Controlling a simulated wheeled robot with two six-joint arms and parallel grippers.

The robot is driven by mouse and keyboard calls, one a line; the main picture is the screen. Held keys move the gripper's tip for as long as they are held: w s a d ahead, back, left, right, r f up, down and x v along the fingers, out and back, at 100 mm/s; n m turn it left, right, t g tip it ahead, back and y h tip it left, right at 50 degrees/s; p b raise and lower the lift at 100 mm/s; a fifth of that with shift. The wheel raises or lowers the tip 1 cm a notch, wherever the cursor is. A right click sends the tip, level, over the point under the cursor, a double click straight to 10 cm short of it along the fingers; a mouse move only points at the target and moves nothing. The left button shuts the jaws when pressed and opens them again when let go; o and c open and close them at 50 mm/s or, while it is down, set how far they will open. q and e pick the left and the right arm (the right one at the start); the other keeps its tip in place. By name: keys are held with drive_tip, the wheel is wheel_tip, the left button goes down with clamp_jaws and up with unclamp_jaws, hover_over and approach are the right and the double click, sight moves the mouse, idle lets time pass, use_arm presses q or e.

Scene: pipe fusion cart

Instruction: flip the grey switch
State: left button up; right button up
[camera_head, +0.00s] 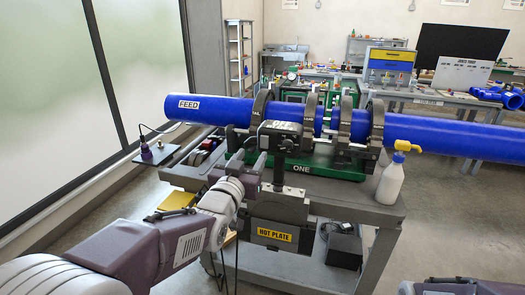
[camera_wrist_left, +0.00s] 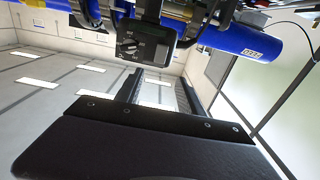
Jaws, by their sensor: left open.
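In the left wrist view, which looks upside down, a dark control box (camera_wrist_left: 146,42) shows a small panel with white marks and what looks like a small switch (camera_wrist_left: 130,48); its exact shape and position are too small to tell. In the head view, the dark box (camera_head: 280,134) sits on a post above the hot plate housing (camera_head: 283,234). My left gripper (camera_head: 252,146) is just left of the box, with its fingers apart and nothing between them. In the wrist view, the left gripper's fingers (camera_wrist_left: 162,78) point toward the box. My right gripper is out of view.
A blue pipe (camera_head: 222,109) marked FEED runs through the clamps of the green machine (camera_head: 312,165) behind the box. A white bottle (camera_head: 390,182) with a yellow spray top stands on the cart's right corner.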

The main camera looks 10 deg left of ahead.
sight(264, 140)
use_arm(q)
drive_tip(key=w, duration=0.5)
drive_tip(key=w+p, duration=0.1)
drive_tip(key=w, duration=0.2)
drive_tip(key=shift+w+d+f, duration=0.2)
drive_tip(key=shift+w+d, duration=0.05)
drive_tip(key=shift+w, duration=0.7)
drive_tip(key=shift+s, duration=0.1)
clamp_jaws()
drive_tip(key=r+g+p, duration=0.1)
drive_tip(key=p, duration=0.1)
drive_tip(key=shift+r+p, duration=0.1)
drive_tip(key=shift+p, duration=0.3)
drive_tip(key=shift+g+p, duration=0.3)
drive_tip(key=shift+p, duration=0.1)
drive_tip(key=shift+f, duration=0.4)
